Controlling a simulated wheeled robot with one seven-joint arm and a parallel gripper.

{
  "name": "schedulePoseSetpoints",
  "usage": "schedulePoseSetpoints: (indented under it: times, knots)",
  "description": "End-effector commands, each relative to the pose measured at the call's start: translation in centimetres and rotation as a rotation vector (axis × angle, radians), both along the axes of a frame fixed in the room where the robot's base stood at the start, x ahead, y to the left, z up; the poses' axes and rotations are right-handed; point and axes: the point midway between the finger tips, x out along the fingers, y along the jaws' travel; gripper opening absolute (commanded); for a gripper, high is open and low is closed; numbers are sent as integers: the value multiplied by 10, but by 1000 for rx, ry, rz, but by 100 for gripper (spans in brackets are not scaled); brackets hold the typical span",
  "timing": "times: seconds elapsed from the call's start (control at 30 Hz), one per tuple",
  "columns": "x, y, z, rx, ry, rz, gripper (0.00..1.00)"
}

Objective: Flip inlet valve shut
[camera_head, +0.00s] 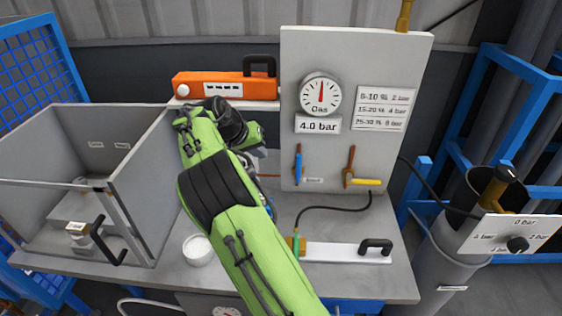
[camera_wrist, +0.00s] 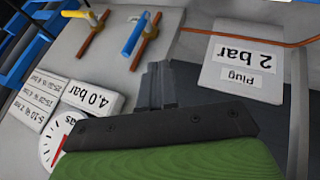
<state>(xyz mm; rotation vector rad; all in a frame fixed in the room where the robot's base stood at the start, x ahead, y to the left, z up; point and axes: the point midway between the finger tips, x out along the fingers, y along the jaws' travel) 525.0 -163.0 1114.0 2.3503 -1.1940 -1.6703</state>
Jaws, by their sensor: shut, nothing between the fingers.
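A white upright panel (camera_head: 330,170) carries two valves on copper pipes. The left valve has a blue handle (camera_head: 299,167) standing upright along its pipe. The right valve has a yellow handle (camera_head: 367,182) lying level across its pipe. A small label sits beside the blue handle; I cannot read it, so I cannot tell which valve is the inlet. In the wrist view the blue handle (camera_wrist: 134,34) and yellow handle (camera_wrist: 88,14) lie beyond my gripper (camera_wrist: 157,82), which is shut and empty, apart from both. In the head view my green arm mostly hides the gripper.
A gas gauge (camera_head: 320,94) and a "4.0 bar" plate (camera_head: 318,125) are on the panel. A "Plug 2 bar" plate (camera_wrist: 239,69) shows in the wrist view. An orange box (camera_head: 222,86) stands behind my arm, a grey open box (camera_head: 60,128) left. A white cup (camera_head: 198,250) stands on the bench.

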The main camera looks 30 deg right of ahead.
Motion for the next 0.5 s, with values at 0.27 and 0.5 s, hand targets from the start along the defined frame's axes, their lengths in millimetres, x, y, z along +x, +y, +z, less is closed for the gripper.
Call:
schedulePoseSetpoints:
  times: [0.27,0.5]
  knots:
    - [4,-24,-34,1,3,-3,0]
    - [11,-55,-76,1,4,-1,0]
